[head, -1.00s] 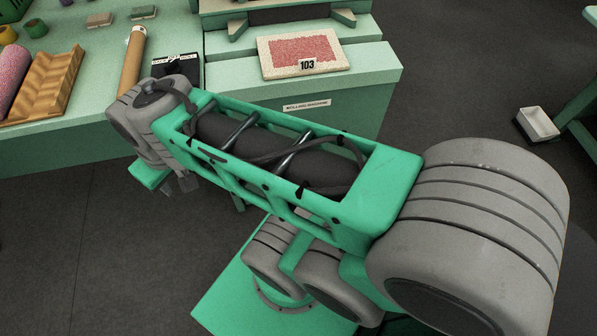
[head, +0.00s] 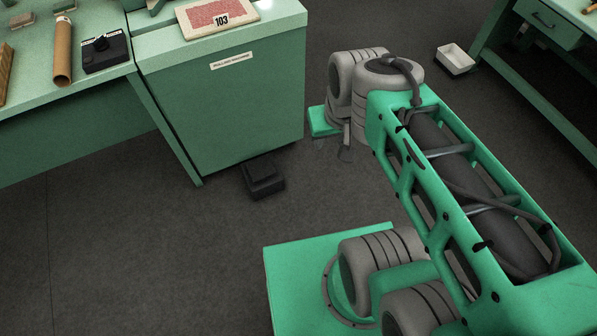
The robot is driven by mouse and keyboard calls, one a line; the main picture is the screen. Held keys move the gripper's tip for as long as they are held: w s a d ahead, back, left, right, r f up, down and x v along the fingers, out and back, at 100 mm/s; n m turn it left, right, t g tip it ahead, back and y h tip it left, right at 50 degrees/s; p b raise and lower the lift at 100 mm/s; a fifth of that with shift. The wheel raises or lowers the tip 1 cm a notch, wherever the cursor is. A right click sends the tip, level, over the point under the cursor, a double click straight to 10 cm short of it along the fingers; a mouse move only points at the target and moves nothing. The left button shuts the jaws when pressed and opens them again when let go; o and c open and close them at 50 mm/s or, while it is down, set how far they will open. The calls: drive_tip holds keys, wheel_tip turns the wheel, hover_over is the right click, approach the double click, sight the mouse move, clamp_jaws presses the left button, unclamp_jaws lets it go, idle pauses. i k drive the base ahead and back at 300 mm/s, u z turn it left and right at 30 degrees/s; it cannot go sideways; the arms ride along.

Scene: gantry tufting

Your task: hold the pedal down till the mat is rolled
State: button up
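The black pedal (head: 264,178) lies on the dark floor at the foot of the green rolling machine (head: 235,110). Nothing rests on the pedal. The mat (head: 208,14), cream with a red middle and a 103 label, lies flat on top of the machine near the picture's upper edge. My gripper (head: 344,152) hangs to the right of the pedal, apart from it. Only a small part of its fingers shows below my grey wrist, so its opening cannot be made out.
A green workbench (head: 85,88) on the left holds a cardboard tube (head: 63,55) and a black control box (head: 105,52). A white tray (head: 455,59) lies on the floor by another green table (head: 520,75) at right. The floor around the pedal is clear.

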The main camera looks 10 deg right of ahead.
sight(261, 168)
drive_tip(key=u, duration=0.4)
drive_tip(key=i, duration=0.65)
drive_tip(key=u, duration=2.7)
drive_tip(key=k, duration=0.65)
drive_tip(key=u, duration=0.05)
